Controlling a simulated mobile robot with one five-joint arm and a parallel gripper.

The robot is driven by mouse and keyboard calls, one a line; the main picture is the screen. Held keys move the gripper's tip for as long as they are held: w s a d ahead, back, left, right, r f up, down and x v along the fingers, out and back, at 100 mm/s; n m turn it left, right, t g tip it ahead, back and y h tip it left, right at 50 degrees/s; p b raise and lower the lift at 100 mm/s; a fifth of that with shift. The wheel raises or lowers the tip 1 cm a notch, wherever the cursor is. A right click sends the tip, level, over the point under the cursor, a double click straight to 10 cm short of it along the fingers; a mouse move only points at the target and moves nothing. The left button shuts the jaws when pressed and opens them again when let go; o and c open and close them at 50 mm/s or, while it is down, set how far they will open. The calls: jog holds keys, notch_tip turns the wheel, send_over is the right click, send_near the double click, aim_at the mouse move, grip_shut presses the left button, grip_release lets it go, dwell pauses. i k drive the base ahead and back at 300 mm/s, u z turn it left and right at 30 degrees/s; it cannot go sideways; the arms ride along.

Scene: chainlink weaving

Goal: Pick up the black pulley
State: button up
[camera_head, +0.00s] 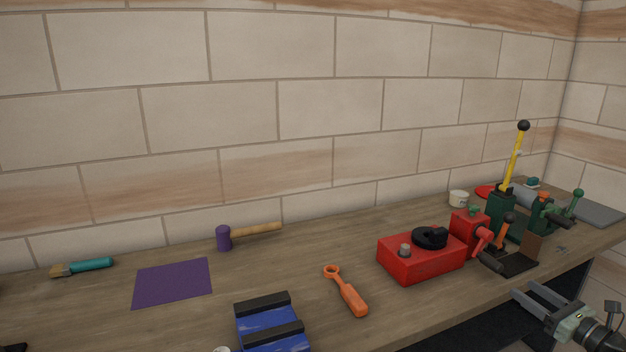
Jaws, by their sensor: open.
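The black pulley (430,238) is a dark round disc with a raised centre. It lies flat on top of the red box (418,266), on the right half of the bench, and seems to rest near the box's back right. My gripper (528,300) is at the lower right, in front of the bench's front edge. Its two grey fingers are spread apart and point left, with nothing seen between them. It is apart from the pulley, to the right of it and nearer the camera.
The wooden bench (300,262) runs along a tiled wall. Right of the box stand a red crank unit (466,226) and a green machine with a tall yellow lever (512,160). An orange tool (347,293) lies left of the box. A blue block (270,325) is at the front.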

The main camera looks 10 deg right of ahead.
aim_at(437, 240)
jog(key=k, duration=0.85)
